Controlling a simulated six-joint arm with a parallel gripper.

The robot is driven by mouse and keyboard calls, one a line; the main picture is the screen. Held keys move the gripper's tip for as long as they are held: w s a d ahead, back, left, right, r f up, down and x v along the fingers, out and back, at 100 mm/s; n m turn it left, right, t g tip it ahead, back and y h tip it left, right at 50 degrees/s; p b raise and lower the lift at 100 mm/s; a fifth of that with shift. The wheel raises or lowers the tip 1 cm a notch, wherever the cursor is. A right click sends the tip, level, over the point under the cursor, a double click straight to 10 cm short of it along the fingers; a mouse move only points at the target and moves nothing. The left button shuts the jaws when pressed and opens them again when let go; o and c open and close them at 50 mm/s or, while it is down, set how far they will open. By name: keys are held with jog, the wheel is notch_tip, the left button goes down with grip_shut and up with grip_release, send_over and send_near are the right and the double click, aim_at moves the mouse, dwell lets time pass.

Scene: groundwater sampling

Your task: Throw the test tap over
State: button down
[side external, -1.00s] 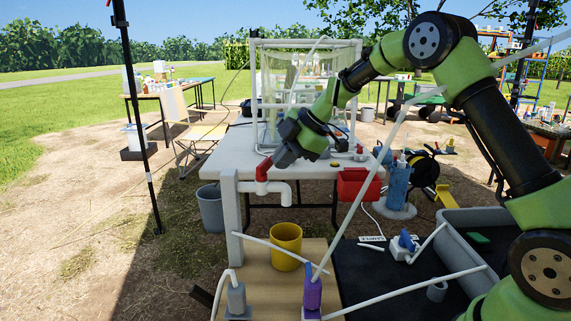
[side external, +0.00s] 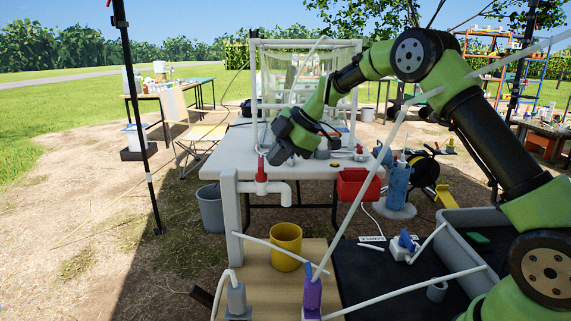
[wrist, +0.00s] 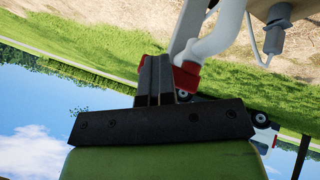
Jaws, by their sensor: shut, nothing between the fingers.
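The test tap has a red handle (side external: 261,172) on a white pipe (side external: 278,189) fixed to a pale post at the front of the table. The handle stands roughly upright. My gripper (side external: 272,160) is shut and empty, tilted down just to the right of the handle's top. In the wrist view the shut fingers (wrist: 154,72) lie close beside the red handle (wrist: 186,78). I cannot tell whether they touch. Part of the handle is hidden behind the fingers there.
A yellow bucket (side external: 286,240) stands below the pipe outlet. A red bin (side external: 357,185) hangs at the table's front edge, with a blue bottle (side external: 397,188) to its right. Several white hoses cross the foreground. Open ground lies to the left.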

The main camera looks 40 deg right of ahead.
jog(key=shift+w+a, duration=0.25)
jog(key=s+d+r, duration=0.4)
jog(key=d+r, duration=0.4)
jog(key=d, duration=0.2)
jog(key=s+a+r+m+h, duration=0.2)
jog(key=s+a+r+m, duration=0.4)
jog(key=s+a+m, duration=0.55)
jog(key=s+a+f+m, duration=0.2)
jog(key=s+a+m, duration=0.1)
jog(key=s, duration=0.5)
jog(key=s+a+f+m+t, duration=0.1)
jog(key=s+a+f+m, duration=0.2)
jog(key=s+m, duration=0.2)
jog(key=s, duration=0.3)
